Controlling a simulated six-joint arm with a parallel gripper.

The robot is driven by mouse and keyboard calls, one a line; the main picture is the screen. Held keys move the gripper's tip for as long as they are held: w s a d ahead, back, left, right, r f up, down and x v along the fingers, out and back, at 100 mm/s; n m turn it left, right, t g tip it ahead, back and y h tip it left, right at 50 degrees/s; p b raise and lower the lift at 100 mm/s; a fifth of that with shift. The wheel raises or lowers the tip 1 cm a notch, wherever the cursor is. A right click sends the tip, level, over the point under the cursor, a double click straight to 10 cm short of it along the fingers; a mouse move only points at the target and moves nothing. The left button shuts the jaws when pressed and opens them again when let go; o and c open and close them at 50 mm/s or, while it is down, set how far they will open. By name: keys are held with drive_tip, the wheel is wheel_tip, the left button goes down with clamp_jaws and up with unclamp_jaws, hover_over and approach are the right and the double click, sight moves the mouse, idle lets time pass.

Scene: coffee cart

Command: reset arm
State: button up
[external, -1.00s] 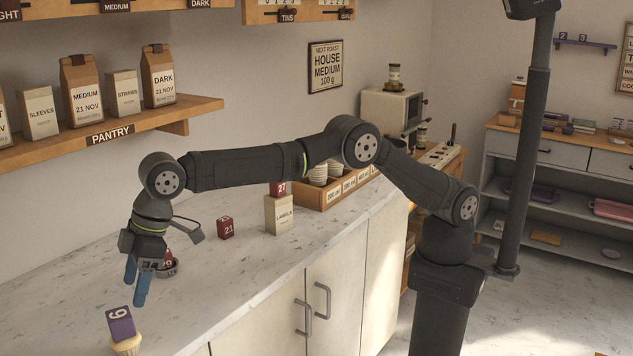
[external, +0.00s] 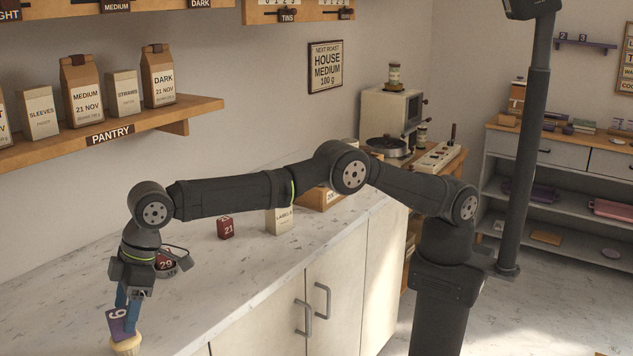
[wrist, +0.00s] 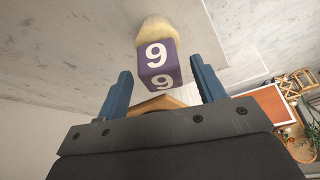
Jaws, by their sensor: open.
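My gripper (external: 124,302) is low over the near left end of the counter, with its two blue fingers pointing down. A purple cube (external: 119,324) with a white 9-like digit sits on a cream, cupcake-like object (external: 127,346). In the wrist view the purple cube (wrist: 157,62) lies between the tips of my open gripper (wrist: 160,66). A gap shows on each side of it. The cream object (wrist: 157,28) is beyond the cube. The fingers hide part of the cube in the external view.
A red 29 cube (external: 164,262) sits in a dark round dish (external: 170,272) behind my gripper. A red 21 cube (external: 225,228) and a labels box (external: 279,220) stand farther back. The pantry shelf (external: 150,117) hangs above; the counter's middle is mostly clear.

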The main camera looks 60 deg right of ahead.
wheel_tip(320, 180, up, 2)
drive_tip(key=shift+w+r, duration=0.1)
drive_tip(key=shift+r, duration=0.05)
drive_tip(key=w+d+r, duration=0.6)
drive_tip(key=d+r, duration=0.1)
drive_tip(key=d, duration=0.3)
drive_tip(key=s+d+f+m+t+h, duration=0.1)
drive_tip(key=d+f+m+h, duration=0.15)
drive_tip(key=d+m, duration=0.35)
drive_tip(key=d+f+m+t+h, duration=0.1)
drive_tip(key=d+f+m, duration=0.2)
drive_tip(key=d+m, duration=0.25)
drive_tip(key=s+a+f, duration=0.3)
drive_tip(key=f, duration=0.1)
drive_tip(key=shift+a+t, duration=0.3)
drive_tip(key=shift+a, duration=0.1)
drive_tip(key=shift+s, duration=0.1)
drive_tip(key=w+d+r, duration=0.3)
drive_tip(key=d+r, duration=0.1)
drive_tip(key=d, duration=0.1)
drive_tip(key=w+a+r+n+g+y, duration=0.1)
drive_tip(key=a+r+n+y, duration=0.1)
drive_tip(key=a+n, duration=0.3)
drive_tip(key=shift+w+a+n, duration=0.15)
drive_tip(key=shift+a+n, duration=0.2)
drive_tip(key=shift+a, duration=0.75)
